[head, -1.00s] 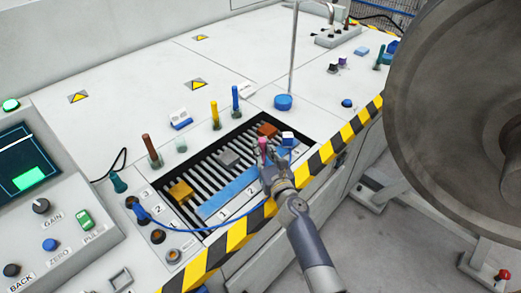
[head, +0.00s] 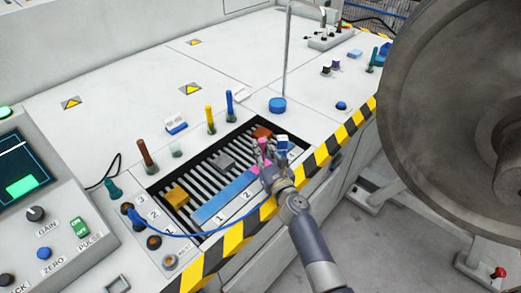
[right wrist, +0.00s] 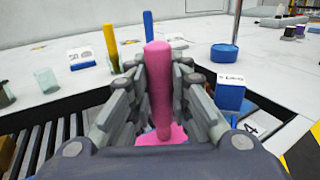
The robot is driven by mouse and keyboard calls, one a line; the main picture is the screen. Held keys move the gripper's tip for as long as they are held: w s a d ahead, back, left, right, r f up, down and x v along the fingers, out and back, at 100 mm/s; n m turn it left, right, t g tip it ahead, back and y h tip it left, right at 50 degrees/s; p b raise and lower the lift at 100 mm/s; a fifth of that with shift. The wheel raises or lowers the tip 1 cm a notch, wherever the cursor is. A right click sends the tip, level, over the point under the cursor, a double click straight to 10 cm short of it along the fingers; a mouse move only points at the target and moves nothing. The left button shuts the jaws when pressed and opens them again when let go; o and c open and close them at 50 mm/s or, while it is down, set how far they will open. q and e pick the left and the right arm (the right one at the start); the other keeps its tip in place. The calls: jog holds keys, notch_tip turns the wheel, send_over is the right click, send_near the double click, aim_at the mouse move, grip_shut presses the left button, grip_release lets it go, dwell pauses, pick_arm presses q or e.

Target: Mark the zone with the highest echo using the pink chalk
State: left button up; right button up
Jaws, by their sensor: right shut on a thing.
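My right gripper (head: 264,158) is shut on the pink chalk (right wrist: 158,80), which stands upright between the fingers in the right wrist view. The blue bar (head: 228,195) lies along the grated bed, with numbers 1 and 2 readable in the head view. A pink patch (head: 254,169) lies on the bar at the chalk's lower end, beyond number 2; it also shows in the right wrist view (right wrist: 165,134), left of number 4. The zone's own number is hidden by my gripper. The screen (head: 20,168) shows a white trace and a green block. My left gripper is out of view.
Yellow (head: 210,119), blue (head: 230,102) and brown (head: 145,153) sticks stand in holders behind the grate. A blue block (head: 282,143) with a white label stands just right of my gripper. A blue cable (head: 165,228) runs along the front. The large wheel (head: 440,110) fills the right side.

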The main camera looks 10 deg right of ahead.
jog(key=shift+d, duration=0.1)
jog(key=shift+w+d, duration=0.25)
jog(key=shift+d, duration=0.1)
jog(key=shift+w+d, duration=0.1)
jog(key=shift+d, duration=0.05)
jog(key=shift+w+d, duration=0.15)
jog(key=shift+d, duration=0.05)
jog(key=shift+f, duration=0.1)
jog(key=shift+s+a, duration=0.3)
jog(key=shift+a, duration=0.15)
jog(key=shift+s+a, duration=0.1)
jog(key=shift+a, duration=0.05)
jog(key=shift+s+a, duration=0.2)
jog(key=shift+a, duration=0.05)
